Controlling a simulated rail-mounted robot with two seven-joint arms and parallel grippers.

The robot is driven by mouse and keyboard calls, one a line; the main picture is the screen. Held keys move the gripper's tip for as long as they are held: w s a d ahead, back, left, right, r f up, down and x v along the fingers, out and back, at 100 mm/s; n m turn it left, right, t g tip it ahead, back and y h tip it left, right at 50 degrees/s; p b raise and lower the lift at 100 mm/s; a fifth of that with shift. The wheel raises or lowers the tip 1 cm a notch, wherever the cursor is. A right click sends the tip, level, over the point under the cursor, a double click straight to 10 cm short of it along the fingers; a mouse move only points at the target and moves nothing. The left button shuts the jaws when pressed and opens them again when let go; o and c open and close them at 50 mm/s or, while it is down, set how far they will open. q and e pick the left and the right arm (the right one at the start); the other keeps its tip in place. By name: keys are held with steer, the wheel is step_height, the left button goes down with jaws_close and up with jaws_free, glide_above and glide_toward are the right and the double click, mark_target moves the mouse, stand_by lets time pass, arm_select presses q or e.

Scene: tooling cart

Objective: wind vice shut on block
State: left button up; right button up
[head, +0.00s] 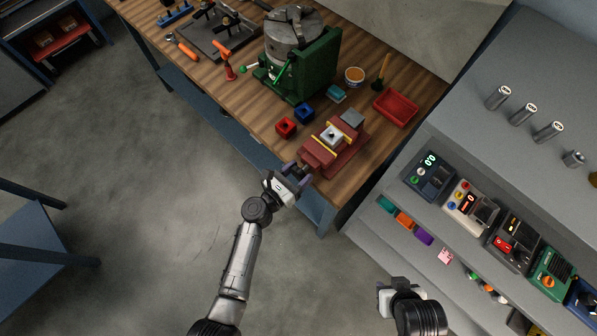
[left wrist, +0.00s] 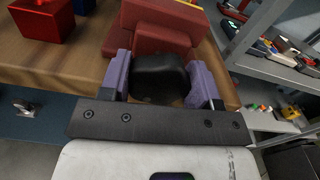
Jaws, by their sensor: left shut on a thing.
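The red vice (head: 350,158) stands near the bench's front edge, with yellow jaw faces. A pale block (head: 331,134) with a dark hole sits between the jaws; I cannot tell whether both faces touch it. My left gripper (head: 299,177) is at the vice's near end. In the left wrist view its purple fingers lie either side of the black vice handle (left wrist: 160,76), shut on it, with the red vice body (left wrist: 158,38) just beyond. My right gripper (head: 388,290) is low in the head view, away from the bench; its fingers cannot be made out.
A red block (head: 286,127) and a blue block (head: 304,112) stand left of the vice. A green machine (head: 318,68) stands behind them. A red tray (head: 396,107) lies at the back right. A grey shelf unit (head: 385,170) with several devices is close on the right.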

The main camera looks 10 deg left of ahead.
arm_select(q)
steer(key=shift+c, duration=0.9)
steer(key=shift+f+m+b, duration=0.15)
steer(key=shift+m+b, duration=0.65)
steer(key=shift+m, duration=0.2)
steer(key=m+b, duration=0.1)
steer(key=m, duration=0.1)
steer(key=shift+m+b, duration=0.35)
steer(key=shift+m, duration=0.05)
steer(key=shift+d+m+b, duration=0.1)
steer(key=shift+m+b, duration=0.4)
steer(key=shift+m, duration=0.4)
steer(key=shift+m, duration=0.3)
steer(key=o, duration=0.9)
